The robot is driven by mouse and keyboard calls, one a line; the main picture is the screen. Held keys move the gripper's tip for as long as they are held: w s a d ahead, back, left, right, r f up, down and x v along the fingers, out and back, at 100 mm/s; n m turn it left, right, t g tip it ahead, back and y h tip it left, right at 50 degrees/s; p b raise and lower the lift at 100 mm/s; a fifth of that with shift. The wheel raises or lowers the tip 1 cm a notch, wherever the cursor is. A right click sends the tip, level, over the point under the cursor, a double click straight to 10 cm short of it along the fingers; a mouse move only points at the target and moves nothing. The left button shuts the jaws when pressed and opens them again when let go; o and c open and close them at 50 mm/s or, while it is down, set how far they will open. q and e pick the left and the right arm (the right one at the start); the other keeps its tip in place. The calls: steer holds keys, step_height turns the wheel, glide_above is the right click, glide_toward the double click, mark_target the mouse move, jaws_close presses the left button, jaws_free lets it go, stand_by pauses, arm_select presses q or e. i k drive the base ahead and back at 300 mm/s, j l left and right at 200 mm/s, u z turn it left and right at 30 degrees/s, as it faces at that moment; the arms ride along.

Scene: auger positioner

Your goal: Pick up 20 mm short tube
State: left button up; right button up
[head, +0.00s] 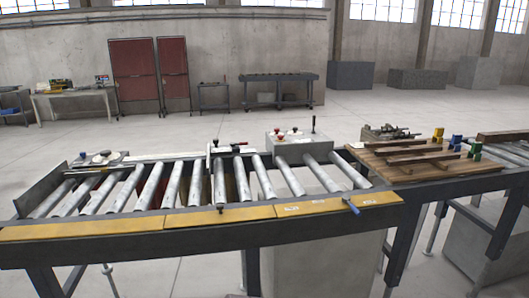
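A wooden board (384,172) lies at the right end of the roller table. Several long, dark brown bars (421,158) lie across it. Yellow (438,135), blue (455,141) and green (476,150) blocks stand near their right ends. I cannot tell which piece, if any, is the 20 mm short tube; the pieces are too small to read a size. Neither of my grippers shows in the head view.
A roller table (150,224) with metal rollers and a yellow front strip spans the front. A grey control box (298,147) with red knobs and a lever stands behind it. A clamp-like metal device (388,132) sits behind the board. Open floor lies beyond.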

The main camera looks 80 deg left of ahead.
mark_target(127, 168)
steer(key=u, duration=2.6)
